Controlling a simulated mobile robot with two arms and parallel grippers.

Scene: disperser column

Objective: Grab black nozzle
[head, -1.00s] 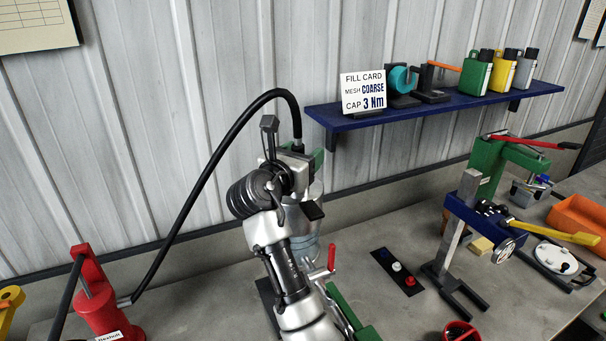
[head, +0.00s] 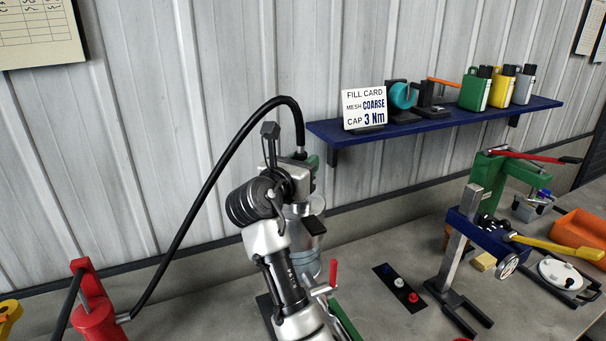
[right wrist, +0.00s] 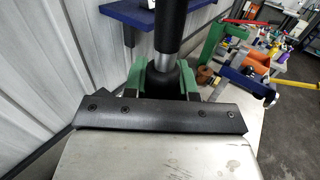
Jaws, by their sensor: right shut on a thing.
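The black nozzle (right wrist: 172,82) is a dark cone under a grey metal collar on the end of a black hose (head: 205,190). The hose arches up from a red pump-like body (head: 96,322) at lower left and comes down into my right gripper (head: 308,166). In the right wrist view the green-padded fingers of this gripper (right wrist: 165,82) are shut on the nozzle from both sides. The nozzle's tip is hidden behind the gripper's dark plate. In the head view the gripper and arm mostly hide the nozzle. My left gripper is not in view.
A clear cylinder (head: 308,250) stands behind my right arm, with a red-handled lever (head: 333,272) beside it. A blue shelf (head: 430,118) with a card and bottles is on the wall. A button panel (head: 397,288) and a blue-and-grey stand (head: 462,255) are to the right.

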